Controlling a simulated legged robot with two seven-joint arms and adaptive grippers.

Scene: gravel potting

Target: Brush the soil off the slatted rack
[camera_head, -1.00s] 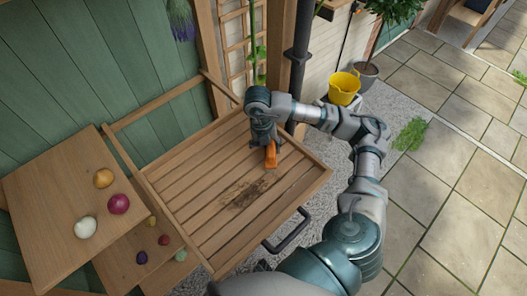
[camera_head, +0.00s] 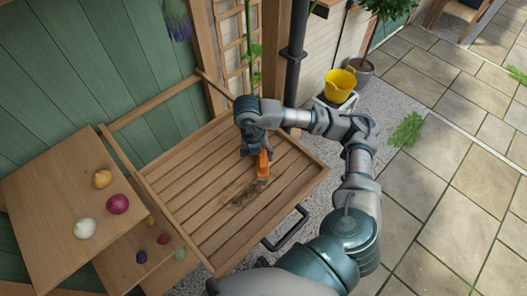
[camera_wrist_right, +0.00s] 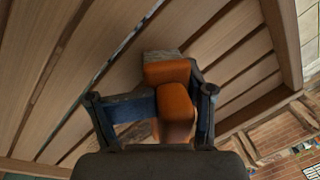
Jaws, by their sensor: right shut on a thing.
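The slatted rack (camera_head: 205,185) is a wooden tray of slats with a raised rim; it also fills much of the right wrist view (camera_wrist_right: 85,50). A dark smear of soil (camera_head: 241,194) lies across its middle slats. My right gripper (camera_head: 258,150) is over the rack and shut on an orange-handled brush (camera_head: 263,165). The brush's orange handle and grey end also show in the right wrist view (camera_wrist_right: 168,75). The brush's lower end is at the upper right edge of the soil; I cannot tell whether it touches the slats. My left gripper is not in view.
Wooden shelves at left hold a yellow onion (camera_head: 102,179), a red onion (camera_head: 117,204), a white onion (camera_head: 85,228) and smaller bulbs. A black handle (camera_head: 287,230) sticks out at the rack's front. A yellow bucket (camera_head: 340,88) stands behind my right arm.

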